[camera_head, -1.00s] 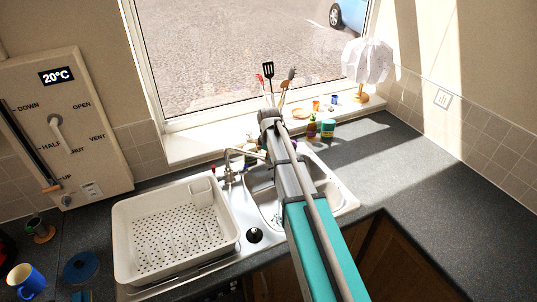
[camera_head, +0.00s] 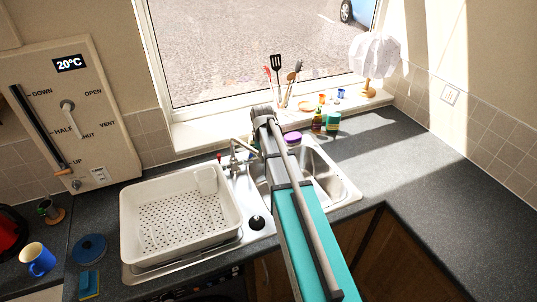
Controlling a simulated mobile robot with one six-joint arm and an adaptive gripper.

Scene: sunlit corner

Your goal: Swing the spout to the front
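The silver tap with its spout (camera_head: 243,148) stands at the back edge of the sink (camera_head: 334,178), right of the white dish tray. The spout arches from the tap body toward the right, and its tip lies close to my arm in the picture. Whether they touch cannot be told. My teal and grey arm reaches from the bottom over the sink and covers part of the bowl. My gripper does not show; the arm hides whatever is beyond its far grey joint.
A white perforated dish tray (camera_head: 182,215) fills the left drainer. Bottles (camera_head: 317,121), a purple-lidded jar (camera_head: 292,138) and a utensil holder (camera_head: 283,97) stand behind the sink. A white lamp (camera_head: 373,58) is on the sill. The right counter (camera_head: 400,165) is clear.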

